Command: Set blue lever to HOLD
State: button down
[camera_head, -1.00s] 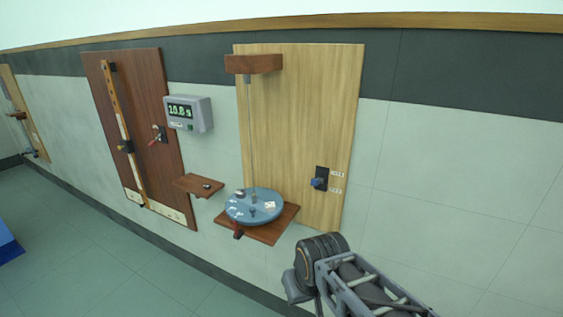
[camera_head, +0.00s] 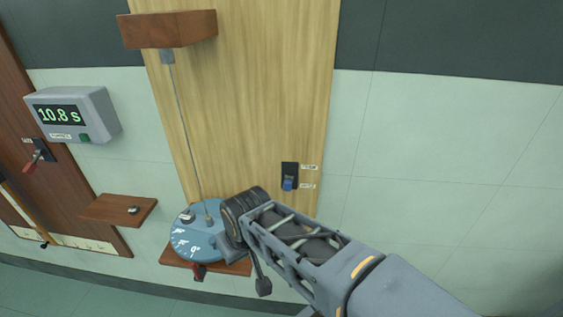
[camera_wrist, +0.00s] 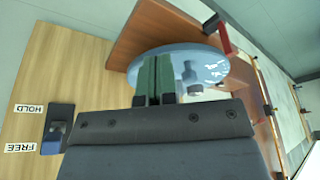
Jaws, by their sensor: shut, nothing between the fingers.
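The blue lever (camera_head: 288,184) sits on a small dark plate on the pale wood board. In the head view its blue tip is at the plate's lower part, near the lower of two small labels. In the wrist view the lever (camera_wrist: 57,127) is at the far left, beside upside-down labels HOLD (camera_wrist: 28,109) and FREE (camera_wrist: 22,147). In the head view the fingers are hidden.
The blue disc stands on a brown shelf (camera_head: 237,267), close to my wrist. A wire runs up to a wood block (camera_head: 170,30). A grey timer (camera_head: 75,113) reads 10.8 s. A red lever (camera_head: 35,158) is at left. Wall right of the board is clear.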

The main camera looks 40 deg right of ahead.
jog(key=shift+s, duration=0.1)
notch_tip(320, 180, up, 24)
jog(key=m+g+p, duration=0.3)
jog(key=m+p, duration=0.2)
jog(key=m, duration=0.4)
send_over(286, 181)
jog(key=shift+f+h, duration=0.2)
jog(key=shift+h, duration=0.2)
jog(key=f, duration=0.7)
jog(key=w+d+f, duration=0.1)
jog(key=f, duration=0.2)
jog(key=shift+f, duration=0.15)
jog(key=shift+s+a+f, duration=0.2)
jog(key=shift+f, duration=0.25)
jog(key=shift+s+a+f, duration=0.15)
jog(key=shift+a+f, duration=0.05)
jog(key=shift+f, duration=0.25)
jog(key=shift+s+a+f, duration=0.15)
jog(key=shift+f, duration=0.25)
jog(key=shift+s+a+f, duration=0.1)
jog(key=shift+f, duration=0.25)
